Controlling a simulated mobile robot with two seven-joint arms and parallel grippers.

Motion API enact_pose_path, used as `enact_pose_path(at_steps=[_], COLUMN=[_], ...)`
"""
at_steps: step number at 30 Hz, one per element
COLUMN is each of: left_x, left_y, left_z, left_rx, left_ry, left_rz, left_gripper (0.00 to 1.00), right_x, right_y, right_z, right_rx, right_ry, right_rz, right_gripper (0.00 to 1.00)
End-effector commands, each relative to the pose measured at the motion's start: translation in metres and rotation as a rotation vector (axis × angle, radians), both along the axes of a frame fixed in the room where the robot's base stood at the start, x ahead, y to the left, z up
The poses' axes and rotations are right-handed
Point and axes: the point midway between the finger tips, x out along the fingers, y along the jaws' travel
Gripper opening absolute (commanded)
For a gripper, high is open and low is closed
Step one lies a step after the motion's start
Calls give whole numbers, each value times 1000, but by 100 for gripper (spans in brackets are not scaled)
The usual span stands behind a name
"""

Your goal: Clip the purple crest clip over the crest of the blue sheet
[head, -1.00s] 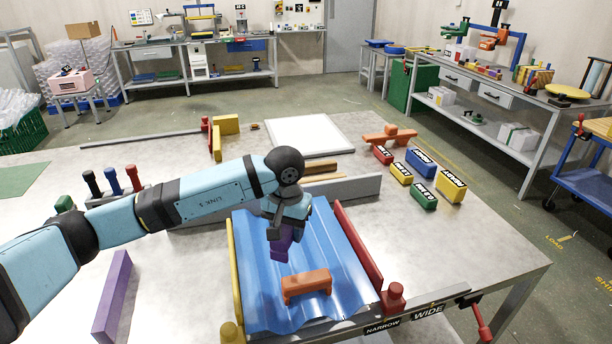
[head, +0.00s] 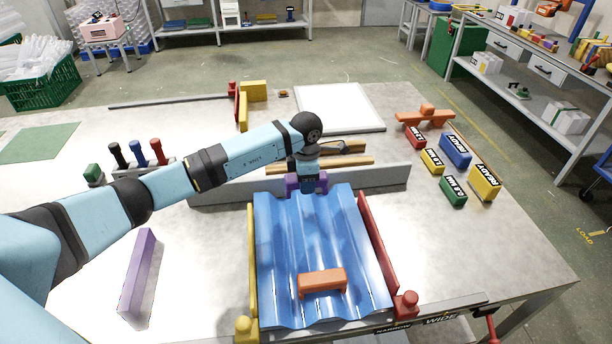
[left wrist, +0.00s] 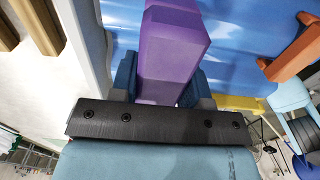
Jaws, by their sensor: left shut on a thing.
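The blue corrugated sheet (head: 318,235) lies between a yellow rail and a red rail, its ridges running front to back. My left gripper (head: 307,180) is shut on the purple crest clip (head: 292,184) at the sheet's far end. In the left wrist view the clip (left wrist: 172,45) sits between the blue fingers of my gripper (left wrist: 160,80), with the sheet (left wrist: 245,50) behind it. The gripper hides much of the clip in the head view; I cannot tell whether it touches a crest. An orange clip (head: 322,282) sits across the near part of the sheet. My right gripper is not in view.
A grey upright bar (head: 385,180) stands just behind the sheet. The red rail (head: 377,240) and yellow rail (head: 252,275) flank it. A purple bar (head: 138,275) lies left. Labelled blocks (head: 455,150) stand right. Bare table lies left of the yellow rail.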

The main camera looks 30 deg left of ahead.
Motion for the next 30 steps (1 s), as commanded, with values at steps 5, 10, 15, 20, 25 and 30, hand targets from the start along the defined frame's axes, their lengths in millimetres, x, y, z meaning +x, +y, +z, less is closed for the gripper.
enact_pose_path(at_steps=[5, 10, 15, 20, 25, 30], left_x=[0, 0, 0, 0, 0, 0], left_y=[1, 1, 0, 0, 1, 1], left_z=[-1, -1, -3, -13, -28, -45], left_rx=[0, 0, 0, 0, 0, 0], left_ry=[0, 0, 1, 2, 3, 1], left_rz=[20, 18, 17, 17, 17, 16], left_gripper=[16, 16, 16, 16, 16, 16], right_x=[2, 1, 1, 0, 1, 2], right_y=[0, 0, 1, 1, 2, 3], right_z=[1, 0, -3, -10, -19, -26], right_rx=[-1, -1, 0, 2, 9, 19], right_ry=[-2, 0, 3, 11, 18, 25], right_rz=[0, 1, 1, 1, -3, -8], right_gripper=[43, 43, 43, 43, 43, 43])
